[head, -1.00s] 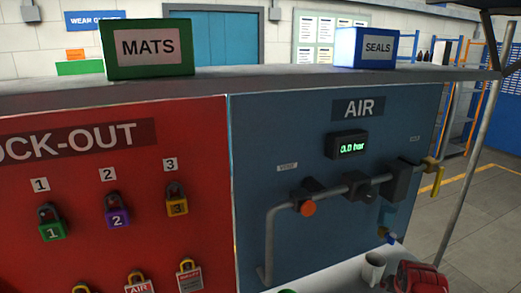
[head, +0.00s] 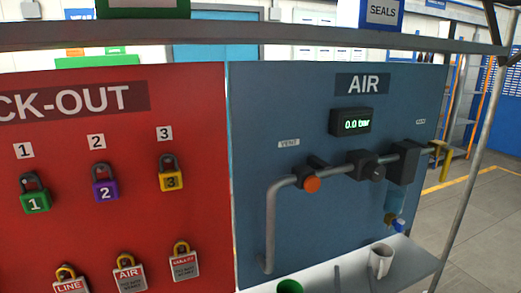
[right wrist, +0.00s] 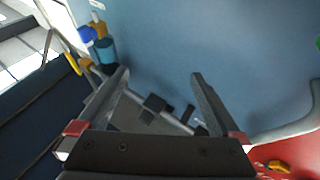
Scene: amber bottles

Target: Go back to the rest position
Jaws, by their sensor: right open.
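My right gripper (right wrist: 160,74) shows in the right wrist view with its two dark fingers apart and nothing between them. It points at the blue AIR panel, with the pipe and its fittings showing beyond and between the fingers. In the head view I cannot make out the right gripper clearly. My left gripper is in neither view.
The blue AIR panel (head: 260,110) carries a pipe, an orange vent knob (head: 312,184) and a display (head: 351,121) reading 0.0 bar. The red lock-out board (head: 200,220) holds several padlocks. A white mug (head: 380,262) and a green cup (head: 289,287) stand below.

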